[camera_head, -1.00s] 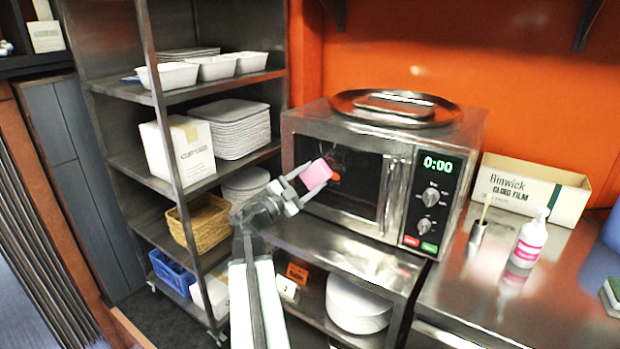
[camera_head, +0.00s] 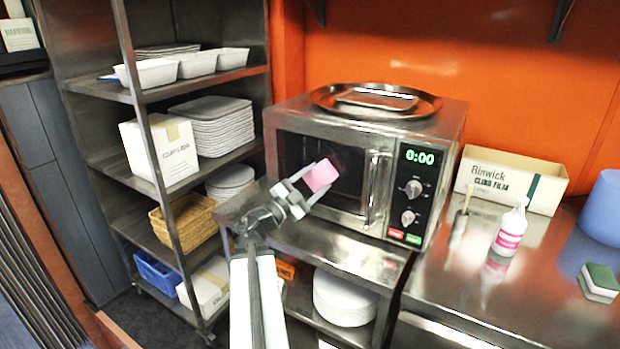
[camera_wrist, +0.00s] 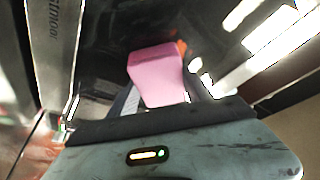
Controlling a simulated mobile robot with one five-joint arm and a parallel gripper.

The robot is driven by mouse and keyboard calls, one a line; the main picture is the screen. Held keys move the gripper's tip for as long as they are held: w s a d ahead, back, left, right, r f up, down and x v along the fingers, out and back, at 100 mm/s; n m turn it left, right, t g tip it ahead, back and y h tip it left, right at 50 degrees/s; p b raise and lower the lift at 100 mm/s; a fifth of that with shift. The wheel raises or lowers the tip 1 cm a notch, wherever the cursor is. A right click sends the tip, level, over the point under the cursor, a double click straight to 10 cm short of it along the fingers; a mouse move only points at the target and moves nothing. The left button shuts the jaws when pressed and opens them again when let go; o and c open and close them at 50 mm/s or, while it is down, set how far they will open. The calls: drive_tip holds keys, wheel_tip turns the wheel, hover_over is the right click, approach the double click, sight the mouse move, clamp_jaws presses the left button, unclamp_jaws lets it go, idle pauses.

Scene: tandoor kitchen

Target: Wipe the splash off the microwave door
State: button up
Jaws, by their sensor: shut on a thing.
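The microwave (camera_head: 365,165) stands on a steel counter with its door (camera_head: 325,172) shut. My gripper (camera_head: 308,186) is shut on a pink sponge (camera_head: 321,175) and holds it in front of the dark door window. In the wrist view the pink sponge (camera_wrist: 156,76) sits between the fingers, close to the dark glass. A small orange-red patch, the splash (camera_wrist: 181,47), shows just past the sponge's upper right edge. In the head view the splash is hidden behind the sponge. I cannot tell whether the sponge touches the glass.
A round steel tray (camera_head: 375,101) lies on the microwave. To the right are a film box (camera_head: 511,182), a pink-labelled bottle (camera_head: 511,229), a green-and-white sponge (camera_head: 599,282) and a blue container (camera_head: 604,208). A steel shelf rack (camera_head: 190,88) with trays and boxes stands at left.

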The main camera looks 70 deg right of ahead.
sight(302, 166)
drive_tip(key=shift+w+d, duration=0.35)
drive_tip(key=shift+w, duration=0.95)
drive_tip(key=shift+w+d, duration=0.35)
drive_tip(key=shift+w, duration=1)
drive_tip(key=shift+w+d, duration=0.35)
drive_tip(key=shift+w, duration=0.95)
drive_tip(key=shift+a, duration=0.15)
drive_tip(key=shift+w+a, duration=0.2)
drive_tip(key=shift+a, duration=0.75)
drive_tip(key=shift+w+a, duration=0.25)
drive_tip(key=shift+a, duration=0.65)
drive_tip(key=shift+w+a, duration=0.2)
drive_tip(key=shift+a, duration=0.75)
drive_tip(key=a, duration=0.3)
drive_tip(key=shift+w, duration=0.4)
